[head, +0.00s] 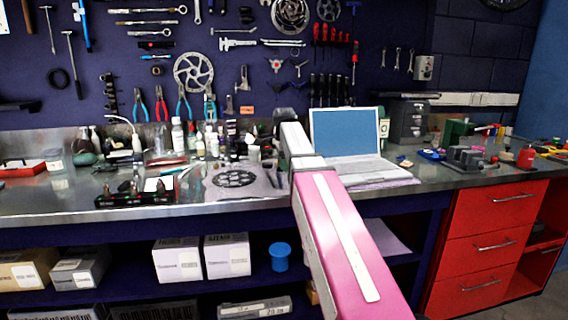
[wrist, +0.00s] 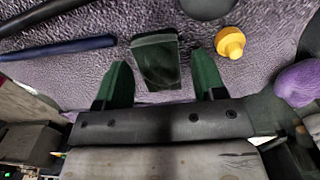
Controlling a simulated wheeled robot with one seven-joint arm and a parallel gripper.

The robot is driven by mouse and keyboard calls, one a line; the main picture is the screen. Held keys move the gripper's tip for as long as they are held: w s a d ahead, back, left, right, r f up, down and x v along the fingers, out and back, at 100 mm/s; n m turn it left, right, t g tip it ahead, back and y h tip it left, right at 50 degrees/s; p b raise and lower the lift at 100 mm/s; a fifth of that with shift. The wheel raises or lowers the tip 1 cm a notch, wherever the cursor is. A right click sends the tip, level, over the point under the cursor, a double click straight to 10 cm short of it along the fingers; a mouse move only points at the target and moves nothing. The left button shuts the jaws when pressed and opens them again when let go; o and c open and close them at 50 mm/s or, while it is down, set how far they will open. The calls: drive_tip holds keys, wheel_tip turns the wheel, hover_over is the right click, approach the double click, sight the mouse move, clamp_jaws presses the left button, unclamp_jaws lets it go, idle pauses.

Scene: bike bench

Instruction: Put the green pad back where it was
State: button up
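The green pad, a dark green block (wrist: 157,58), lies on a grey-purple cloth (wrist: 135,20) in the wrist view. My gripper (wrist: 162,62) has its two dark green fingers apart, one on each side of the block. A gap of cloth shows between the block and each finger, so it is not clamped. In the head view my pink arm reaches over the bench, and its far end hides what lies there. I cannot make out the pad in that view.
In the wrist view a yellow knob-like piece (wrist: 230,42) lies right of the pad, a purple round thing (wrist: 298,84) farther right, and a dark blue rod (wrist: 60,49) at left. On the bench (head: 220,204) are a laptop (head: 346,135), bottles and a chainring (head: 233,179).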

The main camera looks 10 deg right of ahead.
drive_tip(key=shift+r, duration=0.1)
wheel_tip(320, 180, up, 12)
idle(0.8)
idle(1.0)
